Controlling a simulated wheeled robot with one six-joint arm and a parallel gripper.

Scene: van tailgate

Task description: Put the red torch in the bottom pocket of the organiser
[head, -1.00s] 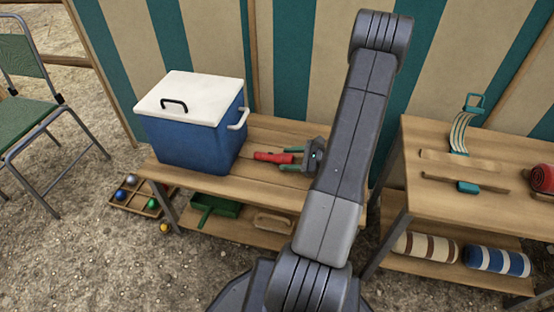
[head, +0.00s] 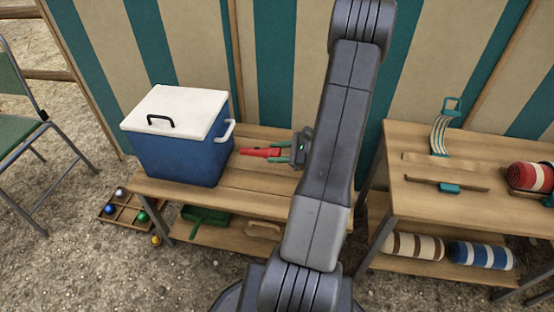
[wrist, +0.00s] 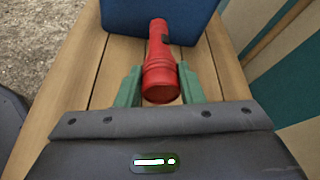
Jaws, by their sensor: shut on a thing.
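The red torch (head: 259,152) is held between the green fingers of my gripper (head: 283,153), above the left wooden bench, to the right of the cool box. In the wrist view the torch (wrist: 160,62) points away from my gripper (wrist: 160,87), with one finger on each side of it. I cannot tell how far the torch is above the bench top. No organiser with pockets can be made out in these views.
A blue cool box (head: 180,150) with a white lid stands on the left bench (head: 235,190). A crate of balls (head: 120,210) lies on the ground. Striped canvas stands behind.

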